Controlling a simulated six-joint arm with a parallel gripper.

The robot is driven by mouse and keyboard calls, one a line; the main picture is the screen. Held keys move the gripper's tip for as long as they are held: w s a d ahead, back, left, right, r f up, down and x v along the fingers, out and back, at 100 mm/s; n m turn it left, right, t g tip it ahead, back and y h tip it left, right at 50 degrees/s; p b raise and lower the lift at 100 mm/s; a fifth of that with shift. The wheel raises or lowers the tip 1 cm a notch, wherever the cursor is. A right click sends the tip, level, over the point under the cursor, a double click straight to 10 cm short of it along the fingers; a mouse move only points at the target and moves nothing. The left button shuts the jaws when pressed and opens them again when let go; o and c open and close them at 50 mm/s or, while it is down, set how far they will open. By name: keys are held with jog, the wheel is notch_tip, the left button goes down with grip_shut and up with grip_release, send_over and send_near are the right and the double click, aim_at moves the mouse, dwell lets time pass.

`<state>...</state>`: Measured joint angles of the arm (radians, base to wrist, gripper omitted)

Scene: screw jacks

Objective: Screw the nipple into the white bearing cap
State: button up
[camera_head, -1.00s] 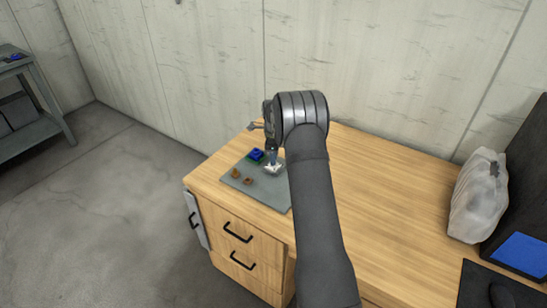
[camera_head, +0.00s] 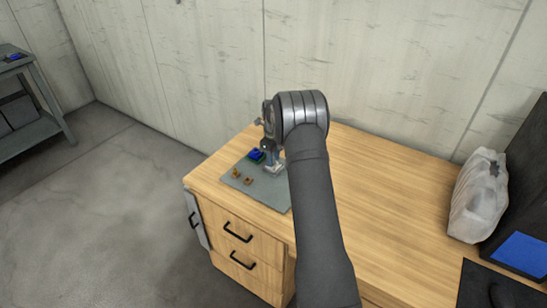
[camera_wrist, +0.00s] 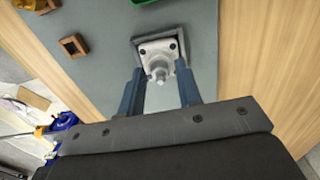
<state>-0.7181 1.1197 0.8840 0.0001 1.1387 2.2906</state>
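The white bearing cap (camera_wrist: 152,48) sits in a square grey holder on the grey mat, below my gripper in the wrist view. A small pale metal stud, which looks like the nipple (camera_wrist: 160,73), stands at the cap's middle. I cannot tell how deep it sits. My gripper (camera_wrist: 162,94) is open. Its two blue-grey fingers stand apart on either side of the stud, with visible gaps. In the head view my gripper (camera_head: 272,160) is low over the mat, and the cap is mostly hidden there.
Two brown square pieces (camera_head: 236,174) (camera_head: 248,181) lie on the mat (camera_head: 267,194), left of the cap. A blue item (camera_head: 256,155) is close behind my gripper. The wooden tabletop (camera_head: 380,185) to the right is clear up to a plastic-wrapped bundle (camera_head: 479,197).

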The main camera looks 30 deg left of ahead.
jog(key=n, duration=1.2)
jog(key=shift+c, duration=0.4)
grip_shut()
jog(key=m, duration=0.5)
jog(key=shift+m, duration=0.3)
jog(key=m, duration=0.6)
jog(key=shift+d+f, duration=0.1)
jog(key=shift+f, duration=0.05)
jog(key=shift+s, duration=0.1)
